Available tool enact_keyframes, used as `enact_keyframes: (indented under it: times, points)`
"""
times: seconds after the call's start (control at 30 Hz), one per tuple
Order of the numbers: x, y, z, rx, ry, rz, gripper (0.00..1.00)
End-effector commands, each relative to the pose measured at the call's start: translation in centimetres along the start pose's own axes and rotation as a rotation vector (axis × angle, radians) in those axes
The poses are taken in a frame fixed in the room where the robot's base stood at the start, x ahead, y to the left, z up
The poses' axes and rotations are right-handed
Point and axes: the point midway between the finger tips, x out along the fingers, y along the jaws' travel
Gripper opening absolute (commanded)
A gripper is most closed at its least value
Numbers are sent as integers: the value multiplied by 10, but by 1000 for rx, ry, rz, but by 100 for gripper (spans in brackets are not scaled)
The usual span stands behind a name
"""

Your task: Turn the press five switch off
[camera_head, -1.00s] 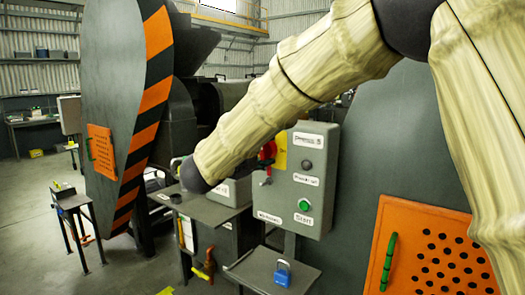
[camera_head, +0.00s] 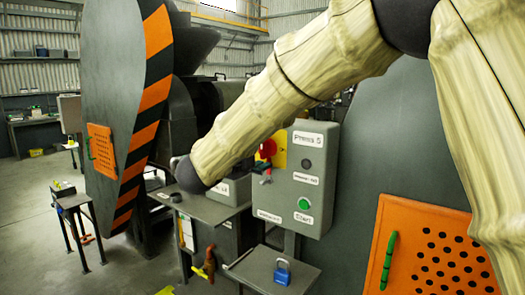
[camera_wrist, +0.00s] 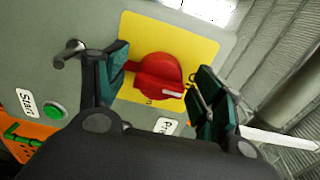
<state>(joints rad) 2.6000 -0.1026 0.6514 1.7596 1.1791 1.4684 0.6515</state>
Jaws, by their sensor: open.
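The grey control box (camera_head: 312,230) labelled "Press 5" stands in the middle of the head view. Its red rotary switch (camera_head: 267,148) sits on a yellow plate (camera_head: 280,158), partly hidden behind my arm. In the wrist view the red switch (camera_wrist: 158,78) is near the centre on the yellow plate (camera_wrist: 190,40). My gripper (camera_wrist: 160,88) is open, with one dark green finger on each side of the switch. I cannot tell whether either finger touches it.
A blue padlock (camera_head: 282,272) rests on a small shelf below. An orange perforated panel (camera_head: 428,250) is at the right.

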Motion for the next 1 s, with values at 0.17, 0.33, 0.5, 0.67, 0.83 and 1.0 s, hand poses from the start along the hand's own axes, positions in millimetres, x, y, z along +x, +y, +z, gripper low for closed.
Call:
enact_keyframes:
  times: [0.17,0.33,0.5,0.67,0.83,1.0]
  points:
    - [-28,0,0,-1,-2,-2,68]
    - [-60,0,0,-1,-2,-1,68]
    - [-87,0,0,-2,-2,-1,68]
    - [-104,0,0,-1,0,-1,68]
    - [-110,0,-1,-1,0,-1,68]
    - [-111,0,-1,-1,0,-1,68]
